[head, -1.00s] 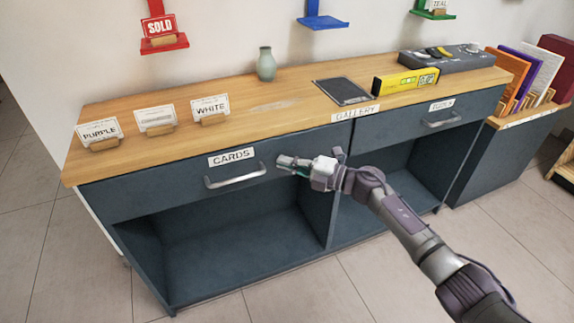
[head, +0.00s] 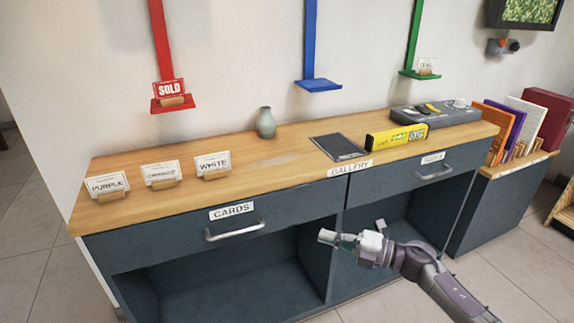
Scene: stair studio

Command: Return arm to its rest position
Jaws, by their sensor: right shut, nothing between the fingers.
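My right arm comes in from the lower right. Its gripper (head: 330,237) is shut and empty, in front of the cabinet's middle divider and below the drawer fronts. It is apart from the CARDS drawer (head: 185,245) and its handle (head: 235,232), which lie to its left. The CARDS drawer looks closed. My left gripper is not in view.
The wooden counter (head: 260,185) carries PURPLE, ORANGE and WHITE cards, a green vase (head: 265,123), a dark tablet (head: 339,147) and a yellow box (head: 396,138). Red, blue and green wall shelves hang behind. Open compartments lie below the drawers.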

